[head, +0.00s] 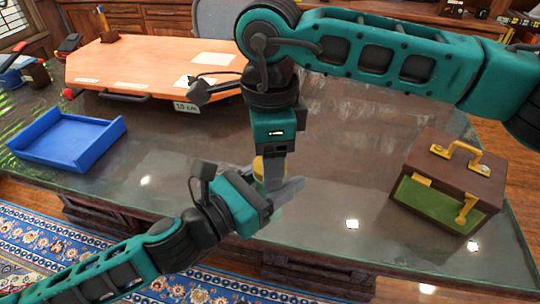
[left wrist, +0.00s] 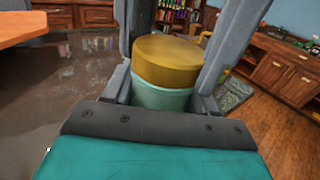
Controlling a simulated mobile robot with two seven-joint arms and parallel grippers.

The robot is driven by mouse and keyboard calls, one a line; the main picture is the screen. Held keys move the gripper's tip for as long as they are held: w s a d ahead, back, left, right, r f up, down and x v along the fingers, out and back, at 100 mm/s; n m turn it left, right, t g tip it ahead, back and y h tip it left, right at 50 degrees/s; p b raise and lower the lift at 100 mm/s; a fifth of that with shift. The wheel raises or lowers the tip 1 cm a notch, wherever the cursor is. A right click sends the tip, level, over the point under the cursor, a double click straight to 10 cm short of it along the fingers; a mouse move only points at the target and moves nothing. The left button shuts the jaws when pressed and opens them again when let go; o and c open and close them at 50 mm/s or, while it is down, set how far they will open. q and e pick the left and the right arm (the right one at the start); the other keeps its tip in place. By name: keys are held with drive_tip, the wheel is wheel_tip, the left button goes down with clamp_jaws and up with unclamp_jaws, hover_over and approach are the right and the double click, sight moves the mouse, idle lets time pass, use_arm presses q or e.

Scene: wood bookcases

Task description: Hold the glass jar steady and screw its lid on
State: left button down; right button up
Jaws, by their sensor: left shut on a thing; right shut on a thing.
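A pale green glass jar (left wrist: 160,98) with a round gold lid (left wrist: 167,62) fills the middle of the left wrist view. The lid sits on top of the jar; how tightly I cannot tell. My left gripper (head: 284,194) is shut around the jar from the side, low over the desk. My right gripper (head: 270,170) points straight down from above and is shut on the lid, which shows as a gold patch (head: 258,167) in the head view. Grey fingers flank the lid in the left wrist view. Most of the jar is hidden in the head view.
A blue tray (head: 68,141) lies on the dark desk (head: 335,215) at left. An orange-brown board (head: 150,65) stands at the back. A brown and green case (head: 450,180) with gold fittings stands at right. The desk between gripper and case is clear.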

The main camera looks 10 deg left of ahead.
drive_tip(key=o, duration=1.2)
drive_tip(key=shift+o, duration=0.2)
wheel_tip(320, 180, up, 12)
